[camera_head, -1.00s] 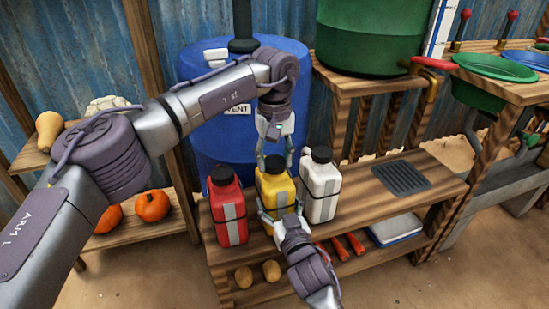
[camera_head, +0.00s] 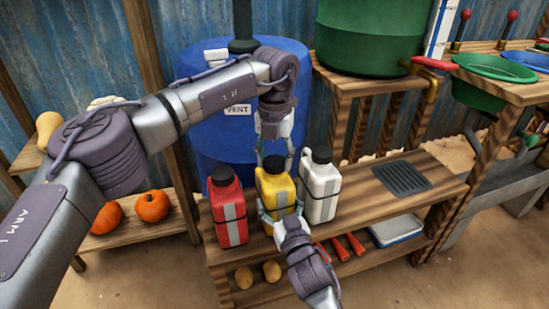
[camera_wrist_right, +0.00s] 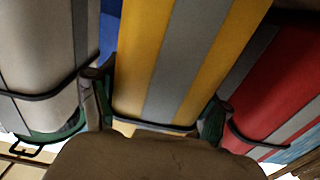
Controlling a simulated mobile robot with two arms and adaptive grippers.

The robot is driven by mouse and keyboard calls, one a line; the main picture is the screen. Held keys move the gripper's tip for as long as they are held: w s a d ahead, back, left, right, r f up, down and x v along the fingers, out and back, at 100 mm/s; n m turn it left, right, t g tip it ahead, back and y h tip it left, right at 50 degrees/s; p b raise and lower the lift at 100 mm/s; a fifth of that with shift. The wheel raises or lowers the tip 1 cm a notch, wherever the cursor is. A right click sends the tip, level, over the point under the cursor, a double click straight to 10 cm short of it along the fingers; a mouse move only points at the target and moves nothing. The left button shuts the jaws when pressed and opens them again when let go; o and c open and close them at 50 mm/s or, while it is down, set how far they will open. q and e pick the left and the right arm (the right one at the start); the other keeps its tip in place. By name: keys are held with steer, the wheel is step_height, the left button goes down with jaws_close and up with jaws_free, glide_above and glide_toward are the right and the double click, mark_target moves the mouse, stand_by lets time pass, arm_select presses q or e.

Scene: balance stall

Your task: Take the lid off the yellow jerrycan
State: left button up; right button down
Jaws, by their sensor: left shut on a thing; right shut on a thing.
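The yellow jerrycan (camera_head: 275,192) stands upright on the wooden bench between a red and a white jerrycan. Its black lid (camera_head: 274,164) sits at the top of its neck. My left gripper (camera_head: 275,161) points down from above, shut on the lid with one finger on each side. My right gripper (camera_head: 279,212) comes from the front, low, and is shut on the yellow jerrycan's body. The right wrist view shows the two fingers (camera_wrist_right: 155,118) on either side of the yellow body with its grey stripe. The lid is outside that view.
The red jerrycan (camera_head: 228,207) and white jerrycan (camera_head: 320,190) stand close on either side. A blue barrel (camera_head: 230,145) is behind, beside the left arm. A dark grate (camera_head: 400,176) lies on the bench (camera_head: 428,199) to the right, with bare wood around it.

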arm_select(q)
steer(key=n, duration=1)
steer(key=shift+n, duration=0.3)
steer(key=n, duration=0.9)
steer(key=shift+r, duration=0.25)
steer(key=shift+r, duration=0.95)
